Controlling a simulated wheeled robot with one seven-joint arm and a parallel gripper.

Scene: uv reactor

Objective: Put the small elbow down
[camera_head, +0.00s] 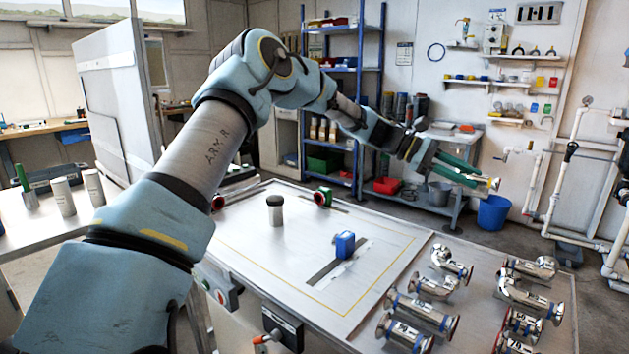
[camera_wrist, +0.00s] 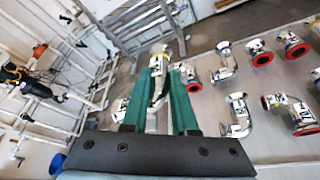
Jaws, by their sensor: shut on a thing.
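My gripper (camera_head: 478,174) is stretched out to the right, raised above the far side of the table. Its green fingers are shut on the small elbow (camera_wrist: 159,82), a shiny metal piece with a white label. It shows between the fingers in the wrist view. In the head view only a bright bit of metal (camera_head: 493,183) shows at the fingertips, and most of the elbow is hidden. The elbow is in the air, clear of the table.
The white table (camera_head: 300,262) has several metal fittings on its right part, among them a bent one (camera_head: 443,259) and a straight one (camera_head: 422,315). A blue bucket (camera_head: 493,212) is on the floor behind.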

